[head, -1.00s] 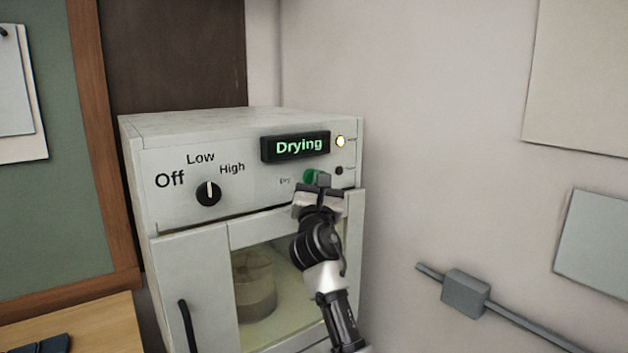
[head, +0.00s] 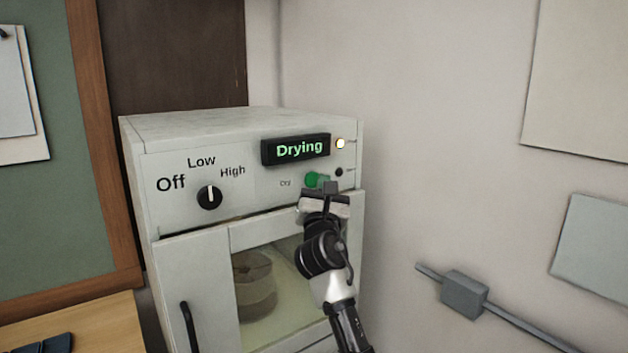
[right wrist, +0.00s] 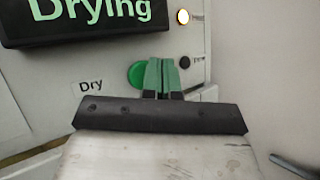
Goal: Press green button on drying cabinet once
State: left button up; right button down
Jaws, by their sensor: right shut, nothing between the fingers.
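The white drying cabinet (head: 240,123) stands against the wall, with a lit display (head: 296,149) reading "Drying". The green button (head: 311,179) is below the display, beside the "Dry" label; it also shows in the right wrist view (right wrist: 136,75), partly covered by my fingers. My right gripper (head: 329,187) is shut and empty. Its fingertips (right wrist: 161,64) overlap the button's right side in the wrist view. The head view shows more of the button uncovered, to the left of the fingertips. I cannot tell whether they touch. My left gripper is out of view.
An amber lamp (head: 340,143) is lit at the cabinet's upper right. A black knob (head: 209,197) with Off, Low and High marks is on the left. The glass door shows a jar-like object (head: 256,285) inside. A grey wall box (head: 464,293) is at right.

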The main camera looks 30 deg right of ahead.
jog(key=shift+s, duration=0.1)
jog(key=s+p, duration=0.1)
jog(key=s, duration=0.1)
jog(key=s+p, duration=0.2)
jog(key=shift+s+d, duration=0.2)
jog(key=shift+s, duration=0.2)
dwell(0.5)
